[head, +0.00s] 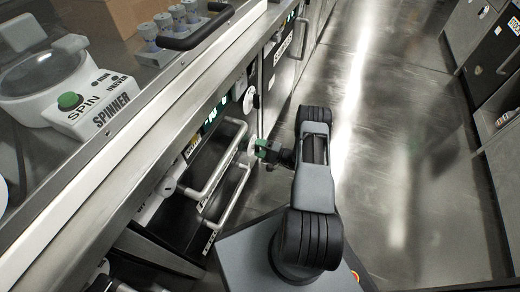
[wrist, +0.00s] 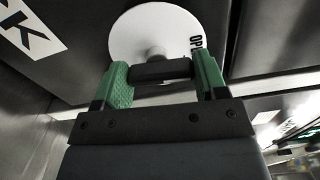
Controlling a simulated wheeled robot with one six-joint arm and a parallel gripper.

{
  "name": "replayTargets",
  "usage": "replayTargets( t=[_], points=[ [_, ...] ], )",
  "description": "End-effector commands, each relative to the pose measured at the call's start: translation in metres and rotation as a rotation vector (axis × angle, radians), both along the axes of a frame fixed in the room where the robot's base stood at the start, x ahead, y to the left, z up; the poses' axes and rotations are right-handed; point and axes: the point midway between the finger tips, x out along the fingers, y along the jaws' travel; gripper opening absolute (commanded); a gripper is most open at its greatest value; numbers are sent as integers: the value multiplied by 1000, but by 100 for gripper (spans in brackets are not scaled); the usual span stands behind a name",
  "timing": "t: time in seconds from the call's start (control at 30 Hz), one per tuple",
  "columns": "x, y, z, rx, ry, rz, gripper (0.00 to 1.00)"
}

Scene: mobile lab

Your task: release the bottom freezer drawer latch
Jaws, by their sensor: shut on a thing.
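The latch has a round white disc (wrist: 145,32) with a dark bar (wrist: 160,71) standing out from its hub, on a dark panel in the wrist view. Part of a word starting "OP" is printed at the disc's right edge. My gripper (wrist: 163,68) has its green fingers on either side of the bar and is shut on it. In the head view my gripper (head: 263,150) reaches left to the cabinet front, where the white disc (head: 252,145) shows just beyond the green fingers. The bar is hard to make out there.
Two bar handles, an upper one (head: 217,170) and a lower one (head: 228,201), stick out from the cabinet front near my gripper. Above is a counter with a spinner (head: 70,100). Another white disc (head: 249,99) sits further along. The aisle floor (head: 400,150) at right is clear.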

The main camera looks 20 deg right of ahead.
Motion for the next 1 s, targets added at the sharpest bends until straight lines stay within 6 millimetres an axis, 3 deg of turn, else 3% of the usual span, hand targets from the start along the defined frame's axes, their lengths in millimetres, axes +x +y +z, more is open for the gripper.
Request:
replayTargets(
  t=[0.8, 0.83, 1.0],
  points=[
    [1, 0, 0, -81, -73, 0, 42],
    [1, 0, 0, -81, -73, 0, 67],
    [0, 0, 0, -80, -73, -1, 83]
  ],
)
